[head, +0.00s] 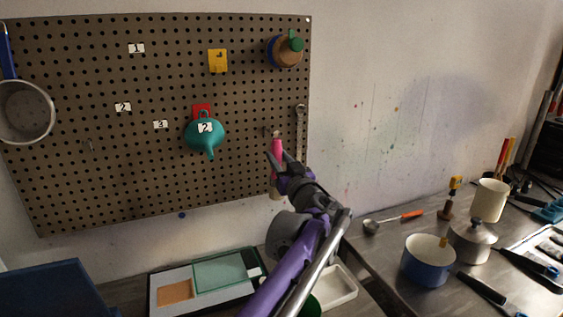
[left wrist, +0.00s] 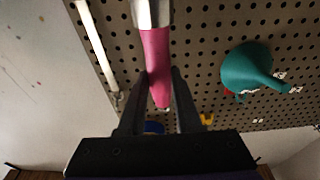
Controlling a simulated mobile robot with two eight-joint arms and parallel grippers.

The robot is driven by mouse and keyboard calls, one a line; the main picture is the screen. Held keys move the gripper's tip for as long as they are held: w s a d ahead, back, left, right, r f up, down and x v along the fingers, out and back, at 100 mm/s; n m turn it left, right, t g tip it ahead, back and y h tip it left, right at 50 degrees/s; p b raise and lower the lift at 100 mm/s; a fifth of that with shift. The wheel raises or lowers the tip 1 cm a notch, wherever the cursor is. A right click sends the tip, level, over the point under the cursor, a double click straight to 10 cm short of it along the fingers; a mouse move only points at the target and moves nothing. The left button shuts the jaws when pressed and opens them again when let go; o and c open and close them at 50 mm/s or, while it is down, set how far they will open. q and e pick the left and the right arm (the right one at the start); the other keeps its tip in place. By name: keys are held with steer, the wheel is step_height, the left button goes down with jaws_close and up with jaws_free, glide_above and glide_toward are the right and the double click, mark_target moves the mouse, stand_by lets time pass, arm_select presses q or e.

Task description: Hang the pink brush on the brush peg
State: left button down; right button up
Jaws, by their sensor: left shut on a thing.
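The pink brush (head: 277,147) is upright in front of the lower right of the pegboard, handle up and head down. My left gripper (head: 279,163) is shut on its handle. In the left wrist view, the pink handle (left wrist: 156,60) runs between the fingers of my gripper (left wrist: 162,78), with the metal ferrule (left wrist: 151,12) at the top of the picture. A small metal peg (head: 276,132) shows right at the handle's upper end. I cannot tell whether the brush touches it or hangs on it. My right gripper is not in view.
The pegboard (head: 150,90) holds a wrench (head: 300,125) close to the brush's right, a teal funnel (head: 205,133) to its left, and a white strainer (head: 24,110).

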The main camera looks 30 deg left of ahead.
arm_select(q)
steer(key=shift+f+b+x, duration=0.15)
steer(key=shift+b+x, duration=0.05)
steer(key=shift+x, duration=0.8)
steer(key=shift+f+b+x, duration=0.2)
steer(key=shift+x, duration=0.8)
steer(key=shift+f+b+x, duration=0.15)
steer(key=shift+b+x, duration=0.05)
steer(key=shift+x, duration=0.8)
steer(key=shift+w+a+p, duration=0.1)
steer(key=shift+a+p, duration=0.15)
steer(key=shift+p, duration=0.1)
steer(key=shift+w+a+f+p, duration=0.1)
steer(key=shift+w+f+p, duration=0.05)
steer(key=shift+f+p, duration=0.15)
steer(key=c, duration=0.5)
jaws_free()
steer(key=v, duration=1.1)
steer(key=shift+f+b, duration=0.1)
steer(key=shift+b, duration=0.2)
